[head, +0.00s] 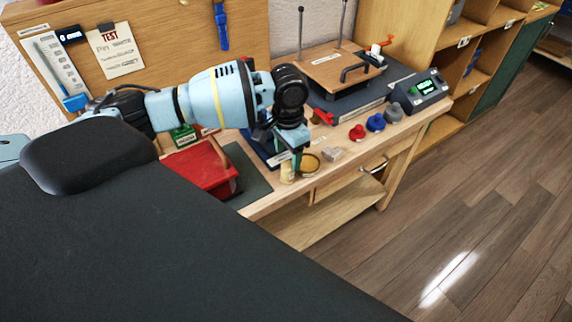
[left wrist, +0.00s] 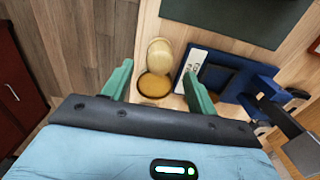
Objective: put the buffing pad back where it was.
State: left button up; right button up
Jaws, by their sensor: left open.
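A pale, rounded cream piece, which looks like the buffing pad (left wrist: 160,50), stands on the bench beside a round dish with an amber inside (left wrist: 154,87). In the head view the cream piece (head: 287,173) is near the bench's front edge, just left of the dish (head: 309,163). I cannot tell for sure that it is the pad. My left gripper (head: 296,160) is open above them, its green fingers spread on either side of the dish in the left wrist view (left wrist: 157,88). Nothing shows held between them. My right gripper is not in view.
A blue stand (left wrist: 232,82) with a white label is close to the right finger. A grey block (head: 332,154) and red, blue and grey knobs (head: 376,122) line the front edge. A red box (head: 203,168) and a dark mat (head: 250,180) lie left.

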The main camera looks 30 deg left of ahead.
aim_at(288, 164)
pick_arm(q)
notch_tip(288, 164, up, 6)
jog(key=shift+f, duration=0.25)
jog(key=shift+d+f, duration=0.1)
jog(key=s+d+f+t+h, duration=0.3)
jog(key=s+d+f, duration=0.2)
jog(key=d+f, duration=0.45)
jog(key=s+d+f+t+h, duration=0.2)
jog(key=s+d+f+h, duration=0.15)
jog(key=d+f, duration=0.55)
jog(key=s+a+f+n+t+y, duration=0.1)
jog(key=s+a+f, duration=0.2)
jog(key=s, duration=0.4)
jog(key=s+a+f+t+y, duration=0.1)
jog(key=s+a+f+y, duration=0.1)
jog(key=s, duration=0.5)
jog(key=s+a+f+n+t+y, duration=0.1)
jog(key=s+a+f+t, duration=0.1)
jog(key=s, duration=0.4)
jog(key=shift+s+a+f+n, duration=0.35)
jog(key=shift+a+f, duration=0.5)
jog(key=shift+a, duration=0.3)
